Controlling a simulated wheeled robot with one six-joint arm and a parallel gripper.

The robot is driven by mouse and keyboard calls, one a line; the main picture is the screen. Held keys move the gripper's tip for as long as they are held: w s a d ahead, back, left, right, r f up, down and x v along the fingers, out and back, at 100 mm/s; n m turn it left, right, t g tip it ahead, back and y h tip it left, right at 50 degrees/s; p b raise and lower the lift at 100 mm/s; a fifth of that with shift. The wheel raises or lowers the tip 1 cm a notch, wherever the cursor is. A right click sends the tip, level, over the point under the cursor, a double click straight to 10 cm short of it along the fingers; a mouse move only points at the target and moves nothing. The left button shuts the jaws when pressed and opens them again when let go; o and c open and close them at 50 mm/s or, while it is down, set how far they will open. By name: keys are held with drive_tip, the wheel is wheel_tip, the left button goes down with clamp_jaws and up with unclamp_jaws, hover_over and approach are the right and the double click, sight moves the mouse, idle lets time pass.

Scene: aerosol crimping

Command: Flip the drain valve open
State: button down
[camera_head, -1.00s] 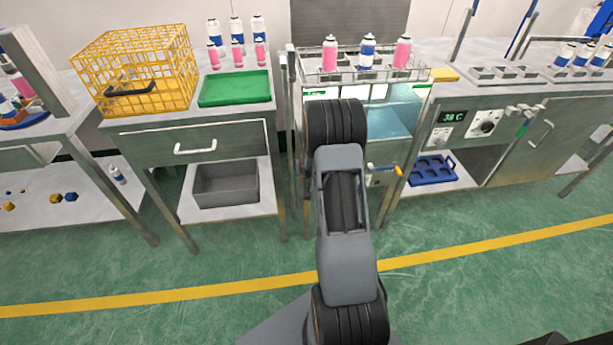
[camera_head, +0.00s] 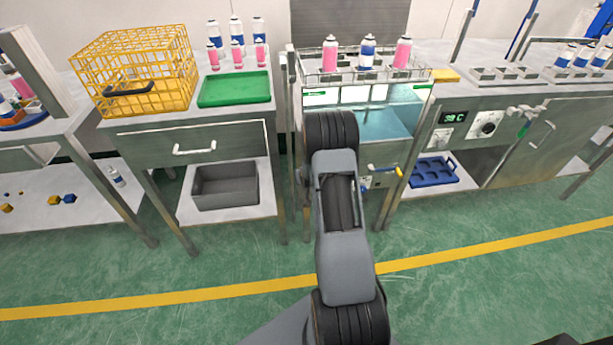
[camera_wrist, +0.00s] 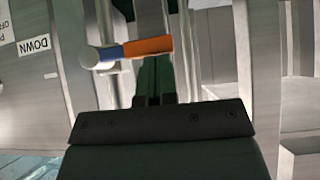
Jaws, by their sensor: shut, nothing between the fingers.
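The drain valve shows in the wrist view as a pale round pipe end with a lever, blue near the pipe and orange at its end (camera_wrist: 148,46). The lever lies almost level across the picture. In the head view the valve lever (camera_head: 385,170) shows yellow-orange and blue on the tank's front, just right of my arm. My gripper (camera_wrist: 155,72) is shut and empty, its dark fingertips right at the orange part of the lever. I cannot tell whether they touch it. In the head view my arm hides the gripper.
A water tank (camera_head: 388,122) holds a wire rack (camera_head: 346,77) with pink and blue cans above it. Metal posts stand close right of the gripper. A blue tray (camera_head: 432,172) lies on the lower shelf to the right.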

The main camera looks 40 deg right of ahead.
drive_tip(key=shift+a+f+b, duration=0.1)
drive_tip(key=shift+f+b, duration=0.25)
drive_tip(key=shift+b, duration=0.15)
wheel_tip(320, 180, down, 6)
drive_tip(key=b, duration=0.7)
drive_tip(key=d+f+h, duration=0.1)
drive_tip(key=s+d+f+n+g+h, duration=0.1)
drive_tip(key=d+f+n+h, duration=0.1)
drive_tip(key=d, duration=0.1)
drive_tip(key=shift+s+f, duration=0.35)
idle(0.5)
drive_tip(key=shift+s+d+f+p, duration=0.15)
drive_tip(key=shift+f+p, duration=0.1)
drive_tip(key=shift+p, duration=0.15)
